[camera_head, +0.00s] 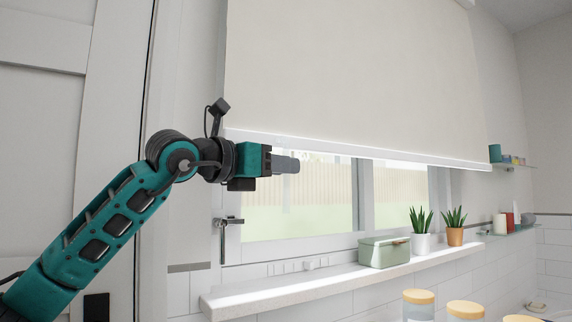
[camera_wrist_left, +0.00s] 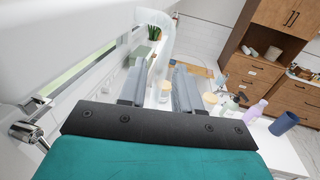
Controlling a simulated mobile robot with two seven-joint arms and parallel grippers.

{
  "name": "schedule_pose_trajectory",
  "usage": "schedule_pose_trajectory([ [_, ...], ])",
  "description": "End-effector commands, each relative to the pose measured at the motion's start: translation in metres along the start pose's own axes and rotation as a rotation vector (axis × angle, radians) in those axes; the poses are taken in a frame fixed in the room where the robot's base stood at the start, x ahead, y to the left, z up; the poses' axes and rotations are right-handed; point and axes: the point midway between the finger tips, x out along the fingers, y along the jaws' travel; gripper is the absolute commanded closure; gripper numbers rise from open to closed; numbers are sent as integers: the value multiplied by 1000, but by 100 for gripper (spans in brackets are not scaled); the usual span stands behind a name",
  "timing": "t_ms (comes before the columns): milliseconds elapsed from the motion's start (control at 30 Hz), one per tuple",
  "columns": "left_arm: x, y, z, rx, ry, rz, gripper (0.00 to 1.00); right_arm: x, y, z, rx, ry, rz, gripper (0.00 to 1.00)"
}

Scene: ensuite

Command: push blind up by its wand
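The cream blind (camera_head: 350,70) hangs partly down over the window, with a pale rail (camera_head: 350,149) along its lower edge. My left gripper (camera_head: 292,164) is just below and in front of this rail, its fingers pointing right. In the left wrist view the gripper (camera_wrist_left: 160,80) is open, with a gap between its two grey fingers. A pale, curved, translucent strip (camera_wrist_left: 169,35) shows beyond and between the fingers; I cannot tell whether it is the wand or whether it touches them. No wand stands out clearly in the head view. My right gripper is not in view.
A sill (camera_head: 290,287) below holds a green box (camera_head: 384,251) and two potted plants (camera_head: 422,232) (camera_head: 455,226). A chrome window handle (camera_head: 228,221) is left, below my gripper. Jars (camera_head: 418,304) stand at the lower right. Small shelves (camera_head: 510,232) are on the right wall.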

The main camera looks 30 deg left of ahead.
Motion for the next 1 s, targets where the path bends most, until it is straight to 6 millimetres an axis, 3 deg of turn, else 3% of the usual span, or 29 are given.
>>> schedule_pose_trajectory([
  [200,17,0,1,-1,-1,0,67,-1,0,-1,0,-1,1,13],
  [500,19,0,0,0,-1,0,68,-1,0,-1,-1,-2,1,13],
  [833,18,0,0,-1,-1,0,100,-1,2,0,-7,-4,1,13],
  [1000,18,0,0,-1,-1,0,100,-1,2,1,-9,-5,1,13],
])
